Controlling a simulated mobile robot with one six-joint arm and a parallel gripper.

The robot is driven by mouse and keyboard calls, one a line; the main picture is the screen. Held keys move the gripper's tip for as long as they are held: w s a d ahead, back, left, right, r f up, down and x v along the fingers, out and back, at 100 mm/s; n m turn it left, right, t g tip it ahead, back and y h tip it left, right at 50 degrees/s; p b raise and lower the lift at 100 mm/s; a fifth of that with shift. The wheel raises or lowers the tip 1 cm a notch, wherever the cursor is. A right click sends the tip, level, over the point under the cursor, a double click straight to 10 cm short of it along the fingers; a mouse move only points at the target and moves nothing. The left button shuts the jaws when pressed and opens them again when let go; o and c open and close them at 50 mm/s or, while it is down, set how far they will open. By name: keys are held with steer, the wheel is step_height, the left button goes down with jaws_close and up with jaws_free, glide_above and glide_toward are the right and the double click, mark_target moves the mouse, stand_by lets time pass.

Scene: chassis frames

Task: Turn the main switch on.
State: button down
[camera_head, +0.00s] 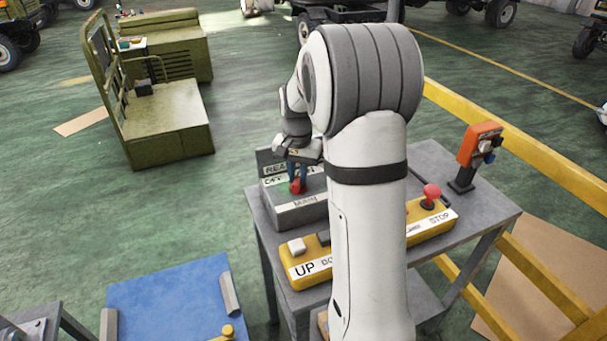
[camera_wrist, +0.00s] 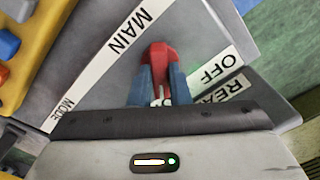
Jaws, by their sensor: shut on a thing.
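The main switch is a red knob (camera_wrist: 155,58) on a grey box (camera_head: 312,212) that stands on the left part of a grey table. The box carries the labels MAIN (camera_wrist: 128,32), MODE, OFF (camera_wrist: 217,66) and a partly covered one beginning REA. My gripper (camera_wrist: 160,84) is shut on the red knob, with a blue finger on each side of it. The knob also shows in the head view (camera_head: 297,188), below my gripper.
An orange device (camera_head: 480,143) stands on the table's right corner. A yellow rail (camera_head: 540,160) runs along the right.

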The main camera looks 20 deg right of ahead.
steer(key=shift+w+d+r+m, duration=0.1)
steer(key=shift+w+r+m, duration=0.1)
steer(key=shift+m, duration=0.4)
steer(key=c, duration=1.5)
jaws_free()
steer(key=shift+f, duration=0.15)
steer(key=shift+c, duration=0.2)
steer(key=shift+o, duration=0.9)
